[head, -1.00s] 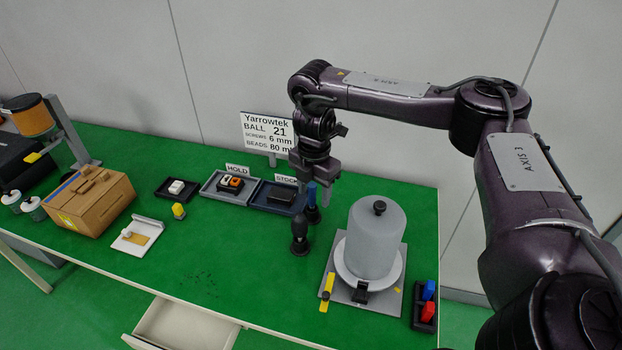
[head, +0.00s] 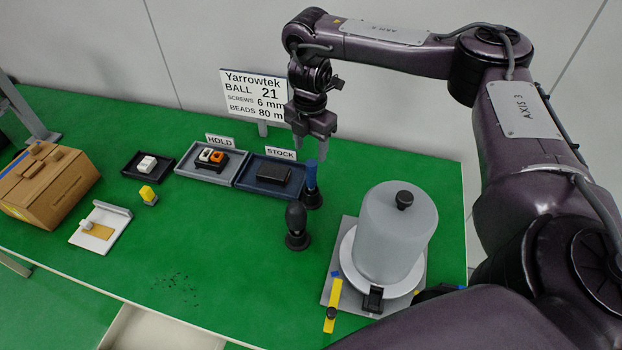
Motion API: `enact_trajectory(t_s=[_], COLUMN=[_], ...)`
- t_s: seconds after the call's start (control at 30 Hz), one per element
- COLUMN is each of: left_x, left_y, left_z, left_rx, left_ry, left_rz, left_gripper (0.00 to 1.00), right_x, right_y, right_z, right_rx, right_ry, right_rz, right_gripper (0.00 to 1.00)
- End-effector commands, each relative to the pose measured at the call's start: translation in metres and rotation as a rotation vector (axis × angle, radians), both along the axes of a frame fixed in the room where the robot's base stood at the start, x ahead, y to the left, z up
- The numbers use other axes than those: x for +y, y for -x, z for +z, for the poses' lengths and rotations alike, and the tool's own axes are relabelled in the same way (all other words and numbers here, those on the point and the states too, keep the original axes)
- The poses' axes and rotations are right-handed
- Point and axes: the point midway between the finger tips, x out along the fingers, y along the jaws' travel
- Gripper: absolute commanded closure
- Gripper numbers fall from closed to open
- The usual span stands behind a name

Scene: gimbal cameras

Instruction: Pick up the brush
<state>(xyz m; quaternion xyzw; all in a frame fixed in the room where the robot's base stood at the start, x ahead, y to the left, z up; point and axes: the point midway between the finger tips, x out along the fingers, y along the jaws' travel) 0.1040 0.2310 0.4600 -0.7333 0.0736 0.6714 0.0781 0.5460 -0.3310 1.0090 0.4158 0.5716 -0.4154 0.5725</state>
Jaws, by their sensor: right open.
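My right gripper (head: 311,152) points down just above and behind the brush in the head view. Its jaws are open, with nothing between them that I can make out. Whether the brush's top lies between the fingertips or in front of them I cannot tell. My left gripper is out of view.
A frosted bell jar (head: 396,233) is to the right. The dark blue STOCK tray (head: 247,181) and a sign (head: 254,94) are behind left. Dark specks (head: 176,288) lie on the front left.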

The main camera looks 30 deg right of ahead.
Motion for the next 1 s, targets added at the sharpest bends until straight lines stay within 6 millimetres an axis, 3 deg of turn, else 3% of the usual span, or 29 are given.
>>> enact_trajectory(t_s=[0.6, 0.9, 1.0], left_x=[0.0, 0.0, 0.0], left_y=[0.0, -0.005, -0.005], left_z=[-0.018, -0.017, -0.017], left_rx=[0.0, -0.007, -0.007], left_ry=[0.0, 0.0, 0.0], left_rz=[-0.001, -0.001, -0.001], left_gripper=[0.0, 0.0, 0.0], right_x=[0.003, 0.003, 0.003], right_y=[0.01, 0.009, 0.009], right_z=[-0.074, -0.079, -0.079], right_rx=[0.004, 0.001, 0.001], right_ry=[0.0, -0.001, -0.001], right_rz=[-0.001, 0.0, 0.0], right_gripper=[0.47, 0.47, 0.59])
